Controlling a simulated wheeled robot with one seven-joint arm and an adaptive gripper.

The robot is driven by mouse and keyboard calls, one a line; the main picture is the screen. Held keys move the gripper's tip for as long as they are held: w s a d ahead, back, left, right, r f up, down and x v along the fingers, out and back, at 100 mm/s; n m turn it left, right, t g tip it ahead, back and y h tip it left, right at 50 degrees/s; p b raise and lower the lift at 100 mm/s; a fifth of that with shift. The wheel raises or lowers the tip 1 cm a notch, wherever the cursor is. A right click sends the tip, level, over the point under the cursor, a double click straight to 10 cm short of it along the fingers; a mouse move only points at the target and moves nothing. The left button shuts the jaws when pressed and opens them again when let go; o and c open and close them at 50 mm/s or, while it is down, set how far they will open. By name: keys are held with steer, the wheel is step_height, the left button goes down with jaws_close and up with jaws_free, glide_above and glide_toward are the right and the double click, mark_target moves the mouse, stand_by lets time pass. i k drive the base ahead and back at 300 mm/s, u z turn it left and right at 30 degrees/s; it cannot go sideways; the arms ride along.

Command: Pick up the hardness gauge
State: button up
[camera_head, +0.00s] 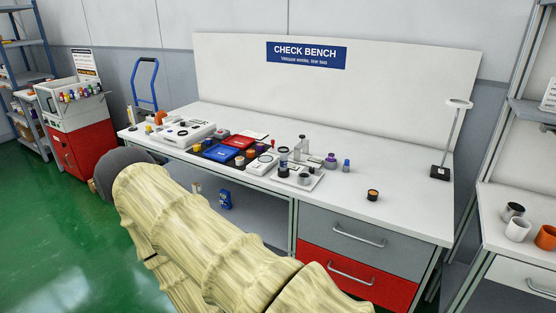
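I cannot single out the hardness gauge for certain at this size. A stand-like instrument (301,150) with a grey upright post is on the check bench (335,205), near the middle. A dark cylinder with a pale band (283,162) stands at its left. A blue handheld device (225,199) shows below the bench top, against the open space underneath. My sleeved arm crosses the lower foreground, in front of the bench. My gripper's fingers do not show.
Blue and red cases (221,152) and a white device (184,134) crowd the bench's left half. A lamp (440,172) stands at right. The bench's right front is mostly clear. A side counter (500,200) with cups is at far right, a red cabinet (85,148) at left.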

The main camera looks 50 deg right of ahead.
mark_target(283, 158)
steer(key=z, duration=0.65)
steer(key=i, duration=0.9)
steer(key=z, duration=0.9)
